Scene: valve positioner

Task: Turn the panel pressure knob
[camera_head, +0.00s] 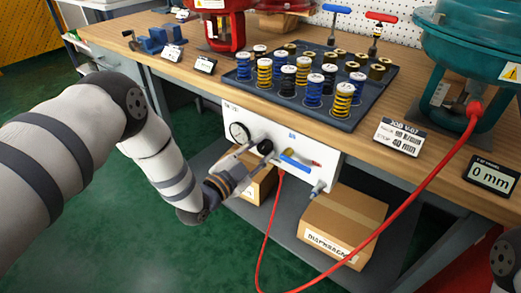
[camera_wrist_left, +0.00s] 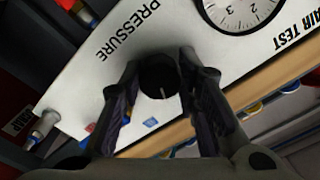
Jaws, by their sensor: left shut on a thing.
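The white pressure panel (camera_head: 310,162) hangs below the front edge of the workbench. Its black pressure knob (camera_head: 265,147) sits right of the round gauge (camera_head: 239,132). My left gripper (camera_head: 253,153) reaches the panel from the front left. In the left wrist view the knob (camera_wrist_left: 159,76) lies between the two fingers of my left gripper (camera_wrist_left: 160,85), with a pale mark line on its face. The fingers are shut on the knob's sides. The gauge (camera_wrist_left: 240,8) and the word PRESSURE also show there. My right gripper is out of view.
A blue lever (camera_head: 295,166) sits on the panel right of the knob. A red hose (camera_head: 425,189) runs from the teal actuator (camera_head: 478,50) down past the panel. A tray of springs (camera_head: 345,122) stands on the bench above. Cardboard boxes (camera_head: 343,217) sit below.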

